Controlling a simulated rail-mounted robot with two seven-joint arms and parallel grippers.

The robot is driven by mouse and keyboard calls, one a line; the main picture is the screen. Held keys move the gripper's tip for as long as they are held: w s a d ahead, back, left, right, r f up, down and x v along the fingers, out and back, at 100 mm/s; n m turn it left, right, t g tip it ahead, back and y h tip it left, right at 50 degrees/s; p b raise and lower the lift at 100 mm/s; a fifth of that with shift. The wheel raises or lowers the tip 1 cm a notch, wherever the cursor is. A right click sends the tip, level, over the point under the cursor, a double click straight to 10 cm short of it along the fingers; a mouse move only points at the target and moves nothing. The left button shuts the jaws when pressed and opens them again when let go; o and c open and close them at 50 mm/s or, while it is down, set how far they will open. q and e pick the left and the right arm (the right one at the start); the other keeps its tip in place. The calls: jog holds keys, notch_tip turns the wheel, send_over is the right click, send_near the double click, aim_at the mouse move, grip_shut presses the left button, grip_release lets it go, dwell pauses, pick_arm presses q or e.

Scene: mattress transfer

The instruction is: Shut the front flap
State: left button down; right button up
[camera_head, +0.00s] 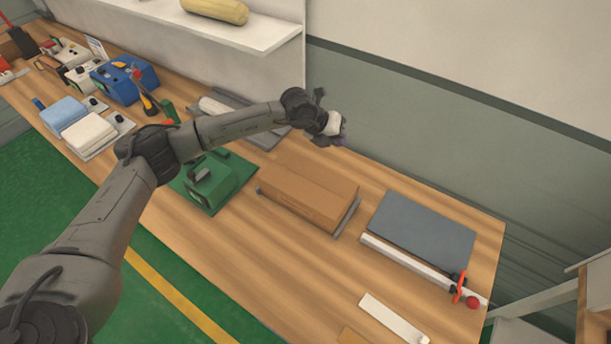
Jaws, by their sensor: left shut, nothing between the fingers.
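A long brown cardboard box (306,192) lies on the wooden workbench, on a thin grey base that shows at its right end. Its top looks flat and covered, and I cannot make out a separate front flap at this size. My left arm reaches in from the left, across the bench. My left gripper (333,133) is shut and empty, above and behind the box near the wall, apart from the box. Its fingers are small and partly hidden by the wrist. My right gripper is not in view.
A green machine (211,180) stands left of the box. A grey panel (423,228) with a white rail (409,263) and red clamp lies to the right. A white strip (393,318) lies in front. A shelf (240,28) overhangs at the back left. Bare wood lies before the box.

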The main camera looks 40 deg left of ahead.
pick_arm(q)
jog(key=s+a+f+m+g+y, duration=0.2)
jog(key=s+a+f+g+y, duration=0.25)
jog(key=s+a, duration=0.2)
jog(key=m, duration=0.1)
send_near(306, 182)
jog(key=shift+g+y, duration=0.25)
jog(key=shift+g, duration=0.2)
jog(key=f, duration=0.2)
jog(key=w+f, duration=0.1)
jog(key=f, duration=0.2)
jog(key=shift+w+d+f, duration=0.1)
jog(key=shift+d+f, duration=0.15)
jog(key=shift+f, duration=0.05)
jog(key=shift+w+f, duration=0.15)
jog(key=shift+f, duration=0.7)
